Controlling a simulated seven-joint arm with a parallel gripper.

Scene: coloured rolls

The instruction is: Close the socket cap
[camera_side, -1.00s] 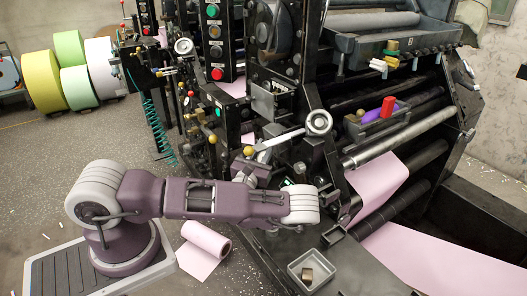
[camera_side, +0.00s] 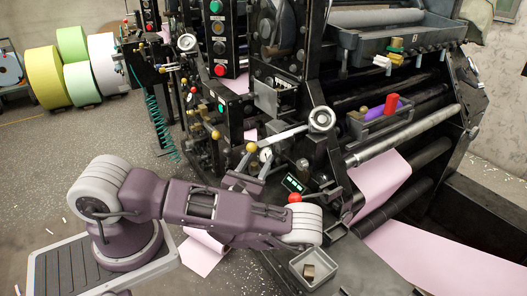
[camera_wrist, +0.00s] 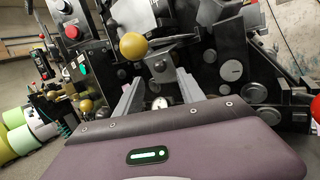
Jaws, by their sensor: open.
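My gripper (camera_wrist: 159,92) is open, its two pale metal fingers spread apart in the wrist view. A small shiny rounded piece (camera_wrist: 160,102) shows between the fingers; I cannot tell whether it is part of the socket. A dark grey block with a round bolt (camera_wrist: 160,66) stands just beyond the fingers. I cannot clearly pick out the socket cap or tell how far open it is. In the side view a small pale round fitting (camera_side: 265,155) is on the machine beside my wrist.
A yellow ball knob (camera_wrist: 133,46) on a lever stands close ahead. A red ball knob (camera_side: 295,197) is beside my wrist. A grey bin (camera_side: 314,268) sits on the machine's ledge. Coloured rolls (camera_side: 48,78) stand far left.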

